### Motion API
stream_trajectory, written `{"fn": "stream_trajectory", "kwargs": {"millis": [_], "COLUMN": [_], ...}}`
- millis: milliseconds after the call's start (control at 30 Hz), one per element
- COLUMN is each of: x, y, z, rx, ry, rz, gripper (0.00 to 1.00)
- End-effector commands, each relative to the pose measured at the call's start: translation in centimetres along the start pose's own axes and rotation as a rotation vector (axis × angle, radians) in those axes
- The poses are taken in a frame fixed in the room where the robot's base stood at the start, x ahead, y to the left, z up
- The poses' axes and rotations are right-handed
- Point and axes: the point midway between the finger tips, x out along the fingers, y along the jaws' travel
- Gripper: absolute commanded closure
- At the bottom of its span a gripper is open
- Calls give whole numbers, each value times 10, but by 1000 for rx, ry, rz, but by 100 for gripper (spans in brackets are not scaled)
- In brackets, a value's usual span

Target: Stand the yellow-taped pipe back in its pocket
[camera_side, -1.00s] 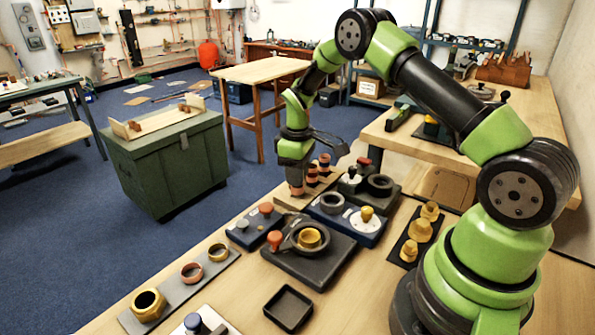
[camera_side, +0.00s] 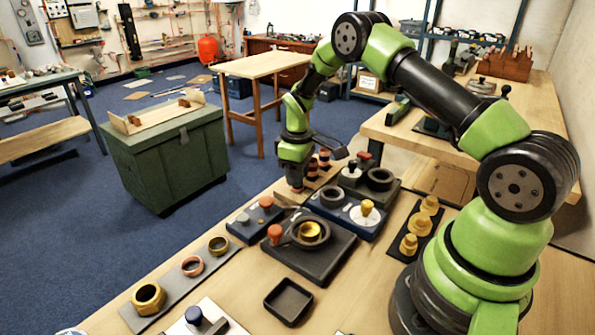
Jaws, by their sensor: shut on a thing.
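My gripper (camera_side: 296,178) is at the far end of the bench, low over the front-left end of the wooden pipe rack (camera_side: 319,179). It is shut on a pipe, of which only a short dark, coppery lower end shows below the jaws. No yellow tape can be made out on it at this size. I cannot tell whether the pipe's foot is inside a pocket or just above the rack. Two banded pipes, a nearer one (camera_side: 312,168) and a farther one (camera_side: 324,158), stand upright in the rack just right of my gripper.
A blue block with an orange knob (camera_side: 266,202) lies close in front of the rack. A dark ring fixture (camera_side: 310,242), a blue dial block (camera_side: 366,208) and yellow fittings (camera_side: 419,225) stand nearer. A small black tray (camera_side: 288,301) is empty.

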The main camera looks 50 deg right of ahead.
Motion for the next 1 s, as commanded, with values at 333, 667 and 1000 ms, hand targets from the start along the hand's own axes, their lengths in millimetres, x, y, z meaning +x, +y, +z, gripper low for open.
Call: {"fn": "stream_trajectory", "kwargs": {"millis": [333, 667, 1000], "x": [5, 5, -1], "y": [0, 0, 0], "z": [0, 0, 0], "rx": [0, 0, -1], "ry": [0, -1, 1], "rz": [0, 0, 1], "gripper": [46, 21, 21]}}
